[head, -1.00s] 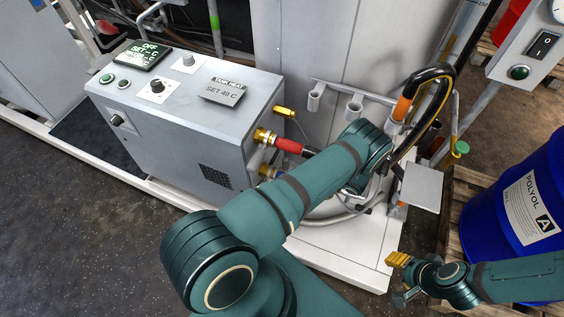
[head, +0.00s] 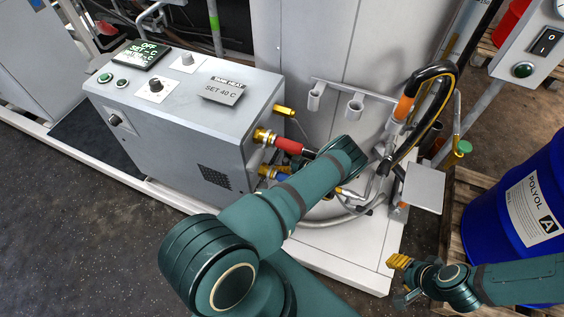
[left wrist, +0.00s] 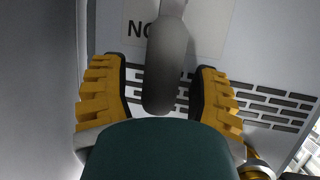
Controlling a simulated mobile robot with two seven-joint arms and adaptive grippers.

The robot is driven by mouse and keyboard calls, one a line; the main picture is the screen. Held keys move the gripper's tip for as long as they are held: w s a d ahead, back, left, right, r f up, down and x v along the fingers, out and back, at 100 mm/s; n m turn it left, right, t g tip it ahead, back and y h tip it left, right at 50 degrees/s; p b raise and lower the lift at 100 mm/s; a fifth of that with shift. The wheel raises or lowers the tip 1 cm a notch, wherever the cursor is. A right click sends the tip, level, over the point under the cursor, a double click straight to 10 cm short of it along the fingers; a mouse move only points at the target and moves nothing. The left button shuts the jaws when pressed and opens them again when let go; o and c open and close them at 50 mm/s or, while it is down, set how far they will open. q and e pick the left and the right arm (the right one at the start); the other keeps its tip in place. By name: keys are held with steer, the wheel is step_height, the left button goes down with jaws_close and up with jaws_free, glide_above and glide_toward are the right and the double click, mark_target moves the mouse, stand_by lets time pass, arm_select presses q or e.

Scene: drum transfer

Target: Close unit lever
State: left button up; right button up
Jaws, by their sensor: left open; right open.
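The unit is a grey cabinet (head: 190,120) with a sloped control top, at the left-middle of the head view. In the left wrist view, a grey, round-ended lever (left wrist: 168,70) hangs in front of a pale panel with vent slots and a partly covered label. My left gripper (left wrist: 158,95) is open, with one yellow finger on each side of the lever and a gap to each. In the head view, my left arm hides that gripper and the lever. My right gripper (head: 399,263) is open and empty, at the lower right, away from the cabinet.
A red-sleeved hose (head: 288,146) and a blue-sleeved one leave brass fittings on the cabinet's right side. A black hose (head: 432,75) arches beside a small grey plate (head: 423,187). A blue drum (head: 510,215) stands on a pallet at the right.

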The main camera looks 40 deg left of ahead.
arm_select(q)
steer(key=shift+a+f, duration=0.2)
steer(key=shift+a, duration=0.25)
jaws_close()
